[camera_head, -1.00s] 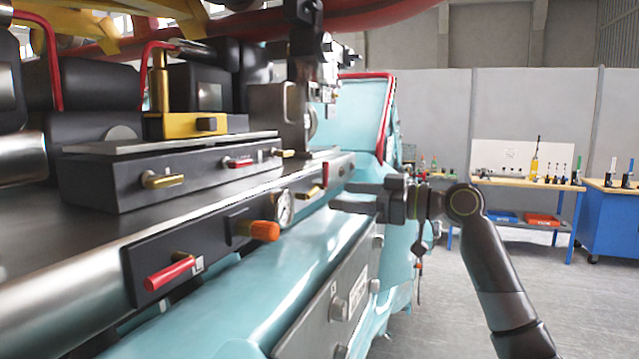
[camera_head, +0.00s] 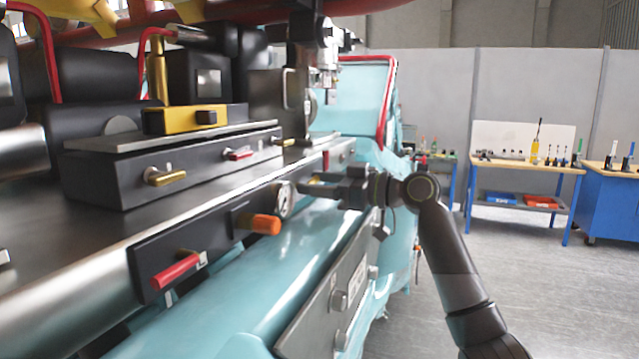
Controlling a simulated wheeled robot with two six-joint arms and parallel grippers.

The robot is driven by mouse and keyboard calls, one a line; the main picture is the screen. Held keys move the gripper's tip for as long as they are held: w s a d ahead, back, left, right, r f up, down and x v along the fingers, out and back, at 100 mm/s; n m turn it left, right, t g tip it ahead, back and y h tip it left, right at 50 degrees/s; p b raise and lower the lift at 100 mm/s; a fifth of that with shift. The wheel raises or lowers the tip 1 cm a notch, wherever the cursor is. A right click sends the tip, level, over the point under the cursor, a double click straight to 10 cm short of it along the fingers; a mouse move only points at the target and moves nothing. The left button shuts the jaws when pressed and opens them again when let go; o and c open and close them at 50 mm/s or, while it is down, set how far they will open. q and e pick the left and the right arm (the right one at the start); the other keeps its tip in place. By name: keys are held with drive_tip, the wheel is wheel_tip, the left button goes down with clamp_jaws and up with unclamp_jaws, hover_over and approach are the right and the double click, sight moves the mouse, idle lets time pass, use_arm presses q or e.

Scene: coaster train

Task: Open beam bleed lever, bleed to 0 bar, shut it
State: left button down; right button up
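A round pressure gauge (camera_head: 283,200) with a white face sits on the steel beam (camera_head: 95,235); its reading is too small to tell. A small brass lever (camera_head: 318,181) shows just right of the gauge. My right gripper (camera_head: 318,184) reaches in from the right. Its fingers look apart, one above and one below the brass lever; I cannot tell whether they touch it. A red-handled lever (camera_head: 175,271) sits on a dark block at the lower left, and an orange knob (camera_head: 264,224) sticks out left of the gauge. My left gripper is not in view.
A dark box with a brass handle (camera_head: 166,177) and a small red handle (camera_head: 238,154) stands on the beam. Teal bodywork (camera_head: 235,290) and a grey plate (camera_head: 325,300) lie below. Workbenches (camera_head: 525,165) stand far right, with open floor before them.

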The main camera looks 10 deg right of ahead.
drive_tip(key=c, duration=0.3)
drive_tip(key=shift+f+m, duration=0.1)
drive_tip(key=shift+m, duration=0.7)
drive_tip(key=shift+c, duration=0.2)
drive_tip(key=o, duration=1)
drive_tip(key=shift+c, duration=0.2)
drive_tip(key=shift+s+d+f+b, duration=0.15)
drive_tip(key=shift+s+d+b, duration=0.15)
drive_tip(key=shift+d, duration=0.15)
drive_tip(key=b+v, duration=0.6)
drive_tip(key=v, duration=1)
